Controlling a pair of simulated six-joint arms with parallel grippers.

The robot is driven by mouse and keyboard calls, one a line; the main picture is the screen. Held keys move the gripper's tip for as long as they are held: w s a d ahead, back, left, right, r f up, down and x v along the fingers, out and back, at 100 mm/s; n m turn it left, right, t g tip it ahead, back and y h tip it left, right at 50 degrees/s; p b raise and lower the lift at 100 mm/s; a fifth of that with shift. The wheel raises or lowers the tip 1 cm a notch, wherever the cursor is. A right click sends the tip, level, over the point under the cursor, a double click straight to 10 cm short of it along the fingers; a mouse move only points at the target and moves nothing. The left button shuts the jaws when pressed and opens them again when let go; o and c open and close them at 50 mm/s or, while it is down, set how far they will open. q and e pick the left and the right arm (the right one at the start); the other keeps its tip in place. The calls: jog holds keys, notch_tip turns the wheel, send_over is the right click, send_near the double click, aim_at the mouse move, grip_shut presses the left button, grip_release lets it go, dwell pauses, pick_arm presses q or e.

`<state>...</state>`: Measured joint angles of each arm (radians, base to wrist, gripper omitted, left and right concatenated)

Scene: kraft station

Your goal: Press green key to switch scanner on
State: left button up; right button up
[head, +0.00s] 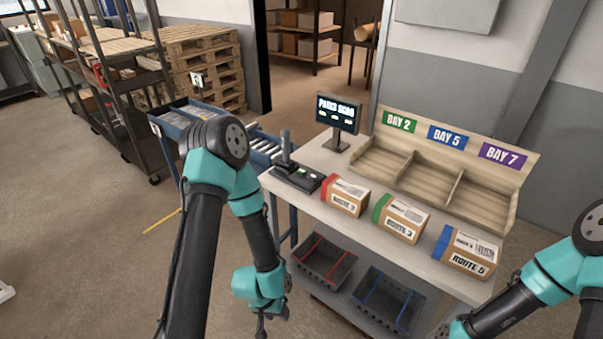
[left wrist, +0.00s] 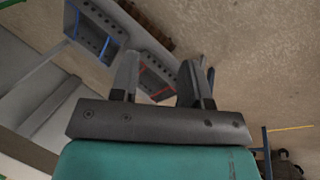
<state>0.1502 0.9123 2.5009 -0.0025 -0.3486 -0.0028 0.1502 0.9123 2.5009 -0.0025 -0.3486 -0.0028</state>
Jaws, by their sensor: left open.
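The scanner (head: 296,174) stands at the left end of the grey table, a black base with an upright post. A small green key (head: 302,171) shows on its base. My left gripper (head: 262,325) hangs low in front of the table, below and apart from the scanner; only part of it shows in the head view. In the left wrist view its two fingers (left wrist: 158,80) are spread with nothing between them. My right arm enters at the lower right of the head view; its gripper is not visible there.
On the table (head: 330,157) stand a monitor (head: 337,114), a red-ended box (head: 346,197), a green-ended box (head: 401,218) and a blue-ended box (head: 466,251). Behind them is a wooden bay rack (head: 527,170). Two dark crates, one with red bars (head: 325,262), one with blue (head: 389,301), sit below.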

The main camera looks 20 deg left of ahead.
pick_arm(q)
grip_shut()
dwell(1.5)
